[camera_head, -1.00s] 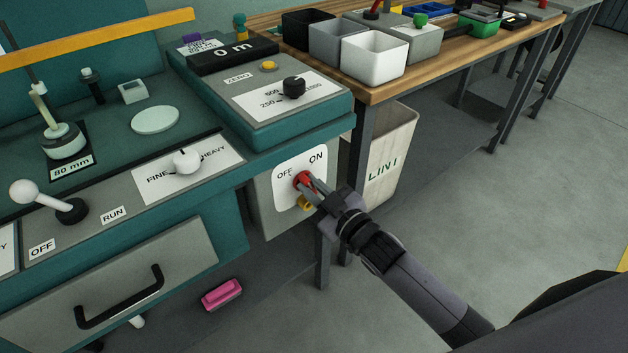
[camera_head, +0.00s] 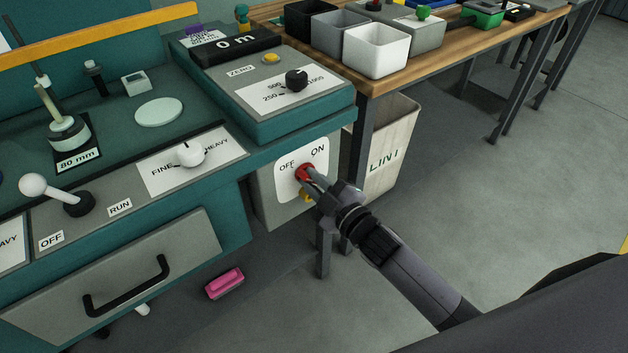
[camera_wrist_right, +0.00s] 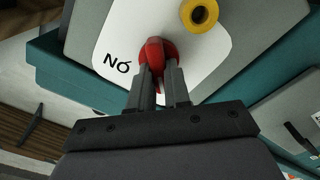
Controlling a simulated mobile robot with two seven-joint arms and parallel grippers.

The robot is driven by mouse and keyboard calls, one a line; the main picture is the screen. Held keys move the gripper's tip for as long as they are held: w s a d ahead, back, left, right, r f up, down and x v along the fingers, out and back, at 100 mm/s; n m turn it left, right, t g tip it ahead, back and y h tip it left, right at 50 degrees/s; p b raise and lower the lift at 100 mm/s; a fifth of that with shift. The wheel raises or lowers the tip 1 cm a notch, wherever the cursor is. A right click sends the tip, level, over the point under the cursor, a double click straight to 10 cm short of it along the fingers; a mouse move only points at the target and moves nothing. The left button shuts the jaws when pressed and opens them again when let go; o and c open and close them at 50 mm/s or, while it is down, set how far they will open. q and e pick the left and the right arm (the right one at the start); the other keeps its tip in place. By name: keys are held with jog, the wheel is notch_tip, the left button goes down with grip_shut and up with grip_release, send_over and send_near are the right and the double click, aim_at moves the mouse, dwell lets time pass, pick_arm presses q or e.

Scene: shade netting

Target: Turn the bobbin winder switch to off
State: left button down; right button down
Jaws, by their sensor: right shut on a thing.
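The red switch knob (camera_head: 304,172) sits on a white plate (camera_head: 319,152) marked OFF and ON, on a grey box under the right end of the teal machine. My right gripper (camera_head: 309,178) is shut on this knob. The right wrist view also shows the red knob (camera_wrist_right: 154,50) between the two fingertips (camera_wrist_right: 158,74). The ON label appears upside down there, and the OFF label is not readable. I cannot tell exactly which label the knob points to. My left gripper is not in view.
A yellow round part (camera_wrist_right: 199,13) is close beside the knob. The LINT bin (camera_head: 393,150) and a table leg (camera_head: 360,145) stand right of the switch box. A drawer handle (camera_head: 127,286) sticks out at lower left. A pink object (camera_head: 225,284) lies below.

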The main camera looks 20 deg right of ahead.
jog(key=c, duration=1.1)
grip_release()
jog(key=p+v, duration=0.1)
jog(key=v, duration=0.6)
